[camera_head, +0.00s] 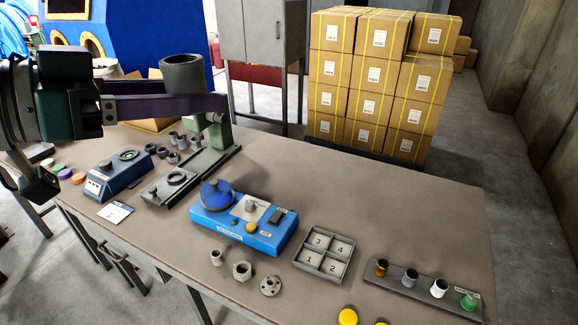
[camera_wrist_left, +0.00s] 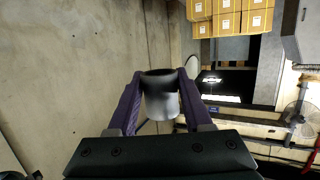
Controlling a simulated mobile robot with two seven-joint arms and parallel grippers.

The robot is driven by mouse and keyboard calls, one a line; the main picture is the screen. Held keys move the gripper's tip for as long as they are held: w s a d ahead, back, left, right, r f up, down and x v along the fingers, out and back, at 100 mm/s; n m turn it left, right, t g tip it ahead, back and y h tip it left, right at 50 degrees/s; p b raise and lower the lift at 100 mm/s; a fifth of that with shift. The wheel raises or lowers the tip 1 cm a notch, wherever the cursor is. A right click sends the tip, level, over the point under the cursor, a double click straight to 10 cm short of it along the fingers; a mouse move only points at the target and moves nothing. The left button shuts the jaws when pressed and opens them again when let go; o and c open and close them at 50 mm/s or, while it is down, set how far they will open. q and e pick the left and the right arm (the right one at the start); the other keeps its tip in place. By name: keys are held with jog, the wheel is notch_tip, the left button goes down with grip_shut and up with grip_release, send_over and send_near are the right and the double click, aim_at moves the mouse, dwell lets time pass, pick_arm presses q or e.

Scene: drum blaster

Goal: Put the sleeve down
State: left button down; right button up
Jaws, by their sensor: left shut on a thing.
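My left gripper (camera_head: 192,95) is shut on a dark grey hollow sleeve (camera_head: 183,74). It holds the sleeve upright with the open end up, high over the back left of the table (camera_head: 330,210). In the left wrist view the sleeve (camera_wrist_left: 160,100) sits between the two purple fingers. In the head view the fingers pass in front of part of a green-grey stand, so its top is partly hidden. My right gripper is not in view.
A blue machine (camera_head: 232,228) with a blue disc stands mid-table. Nearby are a numbered four-compartment tray (camera_head: 325,256), a rack (camera_head: 410,288) of coloured sleeves, a dark blue device (camera_head: 117,179) and several small grey rings (camera_head: 172,158). Bare tabletop lies behind the tray.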

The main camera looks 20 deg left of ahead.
pick_arm(q)
jog(key=w+a+f+n+y+b, duration=0.1)
jog(key=w+a+f+y+b, duration=0.1)
jog(key=f+b, duration=0.9)
jog(key=w+a+f+n+t+y+b, duration=0.1)
jog(key=w+f+n+y+b, duration=0.1)
jog(key=f+b, duration=1)
jog(key=w+a+f+n+t+y+b, duration=0.1)
jog(key=w+a+f+n+y+b, duration=0.1)
jog(key=f+b, duration=1)
jog(key=shift+w+a+f, duration=0.1)
jog(key=shift+w+f, duration=0.2)
jog(key=shift+f, duration=1.4)
jog(key=shift+w+a+f, duration=0.15)
jog(key=shift+w+f, duration=0.15)
jog(key=shift+f, duration=1.4)
jog(key=shift+w+a+f, duration=0.1)
jog(key=shift+w+f, duration=0.2)
jog(key=shift+f, duration=1.4)
notch_tip(320, 180, down, 4)
jog(key=b, duration=0.3)
jog(key=shift+f, duration=0.1)
jog(key=shift+f+b, duration=0.55)
jog(key=shift+f, duration=0.05)
jog(key=shift+r, duration=0.1)
jog(key=shift+c, duration=1.6)
grip_release()
